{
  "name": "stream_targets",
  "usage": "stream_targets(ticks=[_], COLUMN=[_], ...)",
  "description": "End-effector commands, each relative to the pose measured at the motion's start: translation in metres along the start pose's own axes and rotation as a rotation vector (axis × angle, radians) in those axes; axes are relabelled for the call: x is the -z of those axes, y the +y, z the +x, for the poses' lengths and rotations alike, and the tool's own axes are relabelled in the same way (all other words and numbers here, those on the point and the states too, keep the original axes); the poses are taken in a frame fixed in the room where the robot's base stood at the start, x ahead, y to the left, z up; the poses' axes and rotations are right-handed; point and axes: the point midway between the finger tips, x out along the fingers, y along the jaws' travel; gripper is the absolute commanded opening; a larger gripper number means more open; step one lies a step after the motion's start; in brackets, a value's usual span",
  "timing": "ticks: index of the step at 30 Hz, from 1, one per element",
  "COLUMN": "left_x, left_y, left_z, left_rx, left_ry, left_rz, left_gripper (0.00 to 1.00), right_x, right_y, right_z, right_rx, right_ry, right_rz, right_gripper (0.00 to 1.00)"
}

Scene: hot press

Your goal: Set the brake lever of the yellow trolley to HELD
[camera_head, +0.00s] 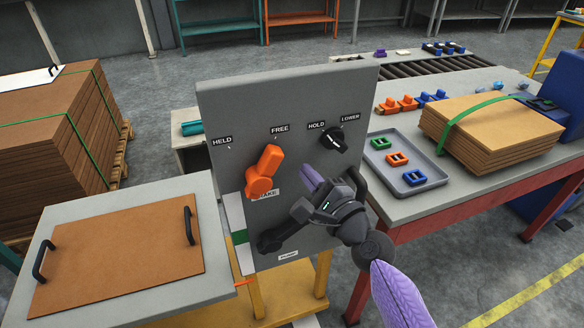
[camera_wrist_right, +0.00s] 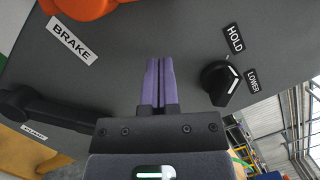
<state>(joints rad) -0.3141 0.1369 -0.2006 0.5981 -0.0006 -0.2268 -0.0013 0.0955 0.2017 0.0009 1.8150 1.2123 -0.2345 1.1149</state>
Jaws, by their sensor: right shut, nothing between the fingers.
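The orange brake lever (camera_head: 265,170) is on the grey panel (camera_head: 225,105) of the yellow trolley (camera_head: 322,270). Its handle tilts up and slightly right, toward the FREE label (camera_head: 280,129). The HELD label (camera_head: 222,141) is up and left of it. The BRAKE label is partly covered in the head view and clear in the wrist view (camera_wrist_right: 72,40). My right gripper (camera_head: 308,177) is shut and empty, in front of the panel to the right of the lever, apart from it. In the right wrist view, the lever's orange edge (camera_wrist_right: 85,8) is at the top left. My left gripper is out of view.
A black HOLD/LOWER knob (camera_head: 334,139) is right of the lever. A black pump handle (camera_head: 272,240) sits lower on the panel, left of my right wrist. A board with two handles (camera_head: 120,250) is at left; a tray (camera_head: 405,178) is at right.

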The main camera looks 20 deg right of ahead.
Motion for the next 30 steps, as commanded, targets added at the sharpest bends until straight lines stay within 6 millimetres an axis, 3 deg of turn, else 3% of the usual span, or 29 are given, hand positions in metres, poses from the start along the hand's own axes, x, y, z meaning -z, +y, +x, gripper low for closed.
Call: stream_targets(ticks=[3, 8, 30], left_x=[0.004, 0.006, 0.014], left_y=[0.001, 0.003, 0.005], left_z=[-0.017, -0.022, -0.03], left_rx=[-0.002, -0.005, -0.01], left_ry=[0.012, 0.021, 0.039], left_rz=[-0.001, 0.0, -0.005], left_gripper=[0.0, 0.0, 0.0], right_x=[-0.023, -0.037, -0.042], right_y=[-0.004, -0.001, -0.003], right_z=[0.005, 0.008, 0.009], right_rx=[0.003, 0.0, -0.014], right_ry=[-0.001, -0.001, 0.001], right_rz=[0.004, 0.002, -0.059], right_gripper=[0.0, 0.0, 0.0])
